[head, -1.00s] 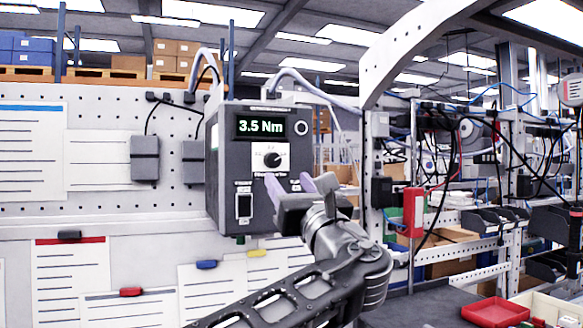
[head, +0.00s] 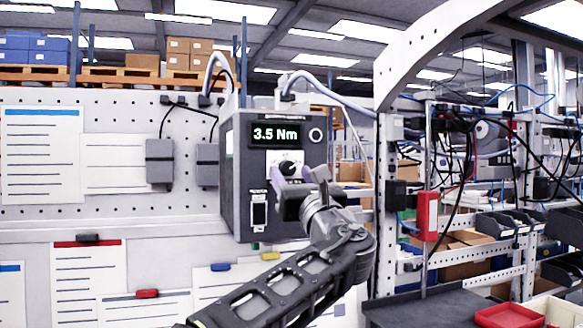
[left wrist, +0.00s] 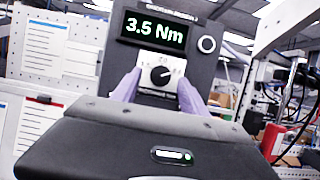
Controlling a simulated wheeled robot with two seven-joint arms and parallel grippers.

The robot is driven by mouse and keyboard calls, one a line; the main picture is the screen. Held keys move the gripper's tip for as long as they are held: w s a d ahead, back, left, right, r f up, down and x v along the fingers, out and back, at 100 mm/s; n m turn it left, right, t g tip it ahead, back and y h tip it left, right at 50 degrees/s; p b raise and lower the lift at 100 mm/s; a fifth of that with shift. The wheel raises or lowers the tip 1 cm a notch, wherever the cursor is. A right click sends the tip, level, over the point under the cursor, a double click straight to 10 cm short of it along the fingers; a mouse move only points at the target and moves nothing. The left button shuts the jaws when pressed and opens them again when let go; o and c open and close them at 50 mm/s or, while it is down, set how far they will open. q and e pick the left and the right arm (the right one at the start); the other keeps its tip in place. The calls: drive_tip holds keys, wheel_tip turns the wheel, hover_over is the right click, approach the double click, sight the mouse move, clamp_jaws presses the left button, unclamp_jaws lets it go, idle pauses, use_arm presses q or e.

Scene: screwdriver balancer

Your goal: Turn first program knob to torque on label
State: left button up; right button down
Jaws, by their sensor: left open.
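The dark grey control box (head: 238,185) hangs on the pegboard, its green display (head: 276,135) reading 3.5 Nm. The black program knob (head: 288,168) sits on a white label plate under the display. The knob also shows in the left wrist view (left wrist: 160,75), its white pointer mark aimed to the upper right. My left gripper (head: 293,176) is just in front of the box, below and around the knob's height. In the left wrist view its purple fingertips (left wrist: 157,88) stand apart, one on each side of the knob, with nothing between them touching. My right gripper is out of view.
A black rocker switch (head: 259,210) sits low on the box's front. A round button (head: 315,135) is right of the display. A metal frame post (head: 388,220) and a red box (head: 427,216) stand to the right. A red tray (head: 508,316) lies at lower right.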

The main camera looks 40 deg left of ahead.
use_arm(q)
drive_tip(key=shift+w+a+r, duration=0.15)
drive_tip(key=shift+w+a, duration=0.1)
drive_tip(key=shift+a, duration=0.1)
drive_tip(key=shift+c, duration=0.3)
clamp_jaws()
